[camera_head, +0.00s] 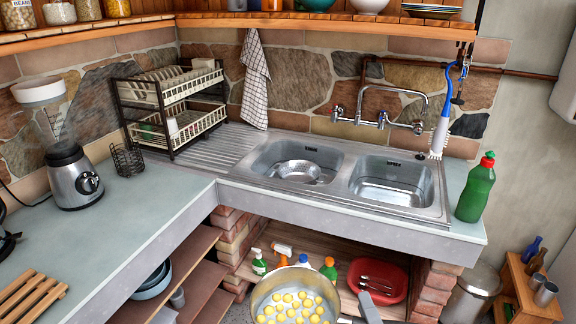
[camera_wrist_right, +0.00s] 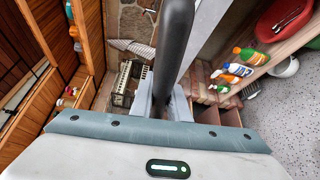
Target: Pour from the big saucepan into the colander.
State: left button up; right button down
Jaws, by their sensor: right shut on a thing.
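The big saucepan (camera_head: 294,300) is at the bottom of the head view, in front of the counter's edge, with several round yellow pieces inside. It looks about level; its lower part is cut off by the frame. The metal colander (camera_head: 297,170) sits in the left sink basin, apart from the saucepan. My left gripper is not in view.
The right basin (camera_head: 392,189) looks empty. A tap (camera_head: 383,112) stands behind the basins. A green bottle (camera_head: 476,189) stands on the counter's right end. A dish rack (camera_head: 172,105) and a blender (camera_head: 68,165) are on the left. A shelf below holds bottles and a red tub (camera_head: 378,280).

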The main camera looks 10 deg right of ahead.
aim_at(301, 172)
jog(key=i+u, duration=0.2)
jog(key=i, duration=0.65)
